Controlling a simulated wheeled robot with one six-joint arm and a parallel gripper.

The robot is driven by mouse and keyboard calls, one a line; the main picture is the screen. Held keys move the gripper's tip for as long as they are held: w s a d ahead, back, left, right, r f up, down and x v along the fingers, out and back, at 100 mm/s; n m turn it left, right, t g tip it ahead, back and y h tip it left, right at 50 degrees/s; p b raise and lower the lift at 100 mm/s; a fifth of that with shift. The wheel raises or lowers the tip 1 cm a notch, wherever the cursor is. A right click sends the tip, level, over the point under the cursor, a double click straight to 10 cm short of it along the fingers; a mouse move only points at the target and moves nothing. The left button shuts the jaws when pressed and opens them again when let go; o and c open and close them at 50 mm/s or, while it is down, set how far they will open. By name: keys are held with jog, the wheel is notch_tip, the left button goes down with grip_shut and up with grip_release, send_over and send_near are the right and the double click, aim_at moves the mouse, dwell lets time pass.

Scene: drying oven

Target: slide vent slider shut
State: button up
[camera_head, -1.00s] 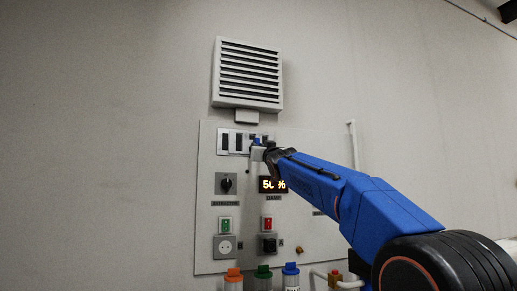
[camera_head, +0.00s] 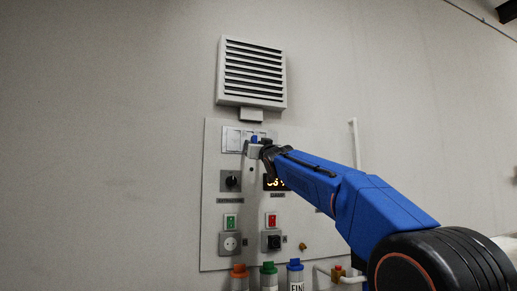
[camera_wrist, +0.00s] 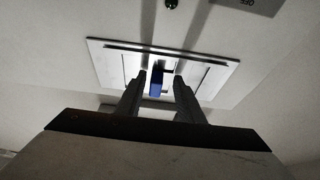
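The vent slider plate (camera_head: 233,139) is a pale frame high on the wall panel, just below the vent grille. Its visible slots look pale and covered in the head view. The slider's blue knob (camera_head: 254,139) shows at the tip of my gripper (camera_head: 255,147). In the wrist view the slider plate (camera_wrist: 108,62) lies ahead, with the blue knob (camera_wrist: 157,86) between the fingertips of my gripper (camera_wrist: 160,80). The fingers are apart, one on each side of the knob, with narrow gaps visible. My gripper hides the plate's lower right part in the head view.
The louvred vent grille (camera_head: 252,72) is above the slider. Below are a lit display (camera_head: 275,184), partly hidden by my arm, a black rotary knob (camera_head: 231,181), a green switch (camera_head: 230,222), a red switch (camera_head: 271,220) and coloured-topped cylinders (camera_head: 268,268). A pale pipe (camera_head: 356,145) stands right.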

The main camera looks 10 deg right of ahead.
jog(key=v, duration=1.7)
jog(key=shift+f, duration=0.2)
jog(key=shift+s, duration=0.1)
jog(key=s+d+f+g+h, duration=0.1)
jog(key=s+d+f+g, duration=0.3)
jog(key=f, duration=0.7)
jog(key=s+a+f+m+g+h, duration=0.1)
jog(key=s+f+g, duration=0.1)
jog(key=s+f, duration=0.65)
jog(key=s+d+f+g, duration=0.2)
jog(key=f+g, duration=0.1)
jog(key=f, duration=1.1)
jog(key=s+f+g, duration=0.8)
jog(key=s+f, duration=1.8)
jog(key=f, duration=0.3)
jog(key=shift+s+d, duration=0.1)
